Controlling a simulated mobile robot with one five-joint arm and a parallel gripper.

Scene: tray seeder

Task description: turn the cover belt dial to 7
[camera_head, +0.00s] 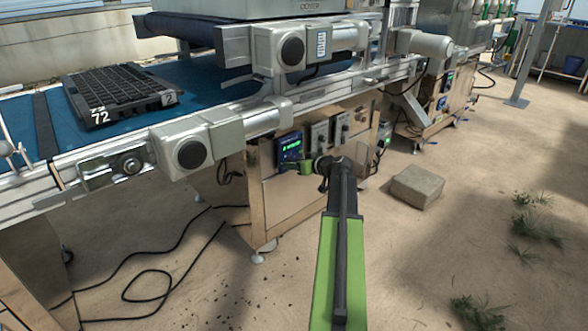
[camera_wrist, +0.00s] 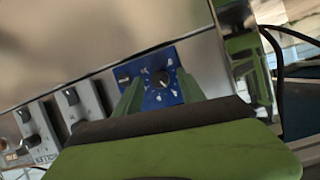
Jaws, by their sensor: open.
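A blue control panel (camera_head: 290,148) with a lit green display is on the machine's metal side in the head view. In the wrist view the blue panel (camera_wrist: 152,98) carries a round black dial (camera_wrist: 160,79) with a pale pointer and small white marks. The marks and the setting are too small to read. My gripper (camera_head: 308,166) is just in front of the panel in the head view. In the wrist view its green fingers (camera_wrist: 160,84) are open, one on each side of the dial. I cannot tell whether they touch it.
Grey control boxes (camera_head: 318,135) with knobs are beside the blue panel. A black seed tray (camera_head: 118,92) marked 72 lies on the blue belt (camera_head: 190,75). A concrete block (camera_head: 416,187) is on the ground to the right. Black cables (camera_head: 165,272) lie at the left.

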